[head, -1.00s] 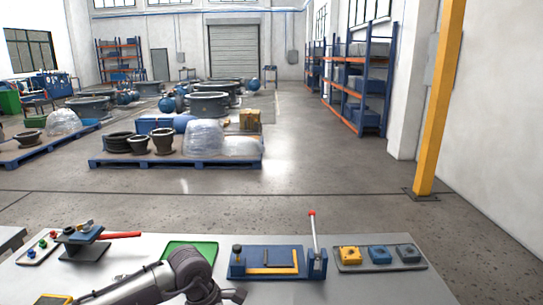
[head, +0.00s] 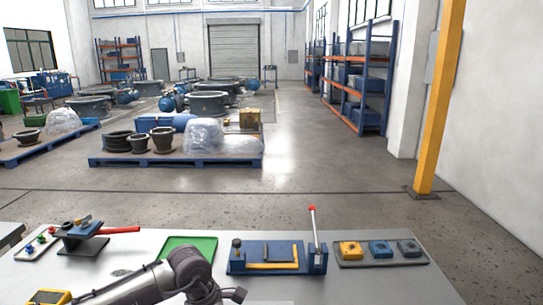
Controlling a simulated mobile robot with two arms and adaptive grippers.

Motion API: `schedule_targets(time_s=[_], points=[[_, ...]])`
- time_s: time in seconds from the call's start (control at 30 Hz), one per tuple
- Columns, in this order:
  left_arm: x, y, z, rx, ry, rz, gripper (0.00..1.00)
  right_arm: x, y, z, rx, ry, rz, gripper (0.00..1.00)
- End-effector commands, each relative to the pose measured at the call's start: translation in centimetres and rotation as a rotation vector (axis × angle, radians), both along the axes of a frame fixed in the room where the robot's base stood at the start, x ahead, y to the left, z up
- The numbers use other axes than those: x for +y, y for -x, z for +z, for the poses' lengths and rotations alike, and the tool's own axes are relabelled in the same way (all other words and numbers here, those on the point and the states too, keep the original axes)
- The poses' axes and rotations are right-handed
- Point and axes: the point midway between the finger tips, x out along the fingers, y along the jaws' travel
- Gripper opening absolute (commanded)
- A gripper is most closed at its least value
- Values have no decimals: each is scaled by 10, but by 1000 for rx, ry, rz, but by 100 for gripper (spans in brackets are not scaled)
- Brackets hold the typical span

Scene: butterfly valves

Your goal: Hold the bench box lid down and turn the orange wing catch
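I cannot make out a bench box lid or an orange wing catch for certain in the head view. A pale flat edge (head: 272,303) shows at the bottom middle, cut off by the frame; I cannot tell what it is. My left arm comes in from the lower left. Its dark gripper (head: 235,295) is at the bottom edge, just in front of the blue fixture (head: 235,266), partly cut off; whether it is open or shut does not show. My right gripper is not in view.
On the grey bench (head: 385,288) stand a green tray (head: 190,244), a grey tray with yellow and blue blocks (head: 380,263), a red-knobbed upright lever (head: 315,230) and a red-handled valve stand (head: 82,243). A yellow device (head: 50,298) lies front left. The bench's front right is bare.

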Motion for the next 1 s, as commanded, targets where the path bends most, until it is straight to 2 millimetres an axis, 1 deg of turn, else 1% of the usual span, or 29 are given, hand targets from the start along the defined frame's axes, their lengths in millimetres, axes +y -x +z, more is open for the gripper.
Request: schedule_targets(time_s=[0.6, 0.9, 0.97, 1.0], points=[[0, 0, -3, 1, -1, 1, 0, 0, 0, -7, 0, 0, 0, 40], [0, 1, -3, 3, -1, 0, 0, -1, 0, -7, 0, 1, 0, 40], [0, 1, -3, 3, -1, 0, 0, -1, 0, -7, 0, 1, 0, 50], [0, 1, -3, 3, -2, 0, 0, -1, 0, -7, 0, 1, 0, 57]])
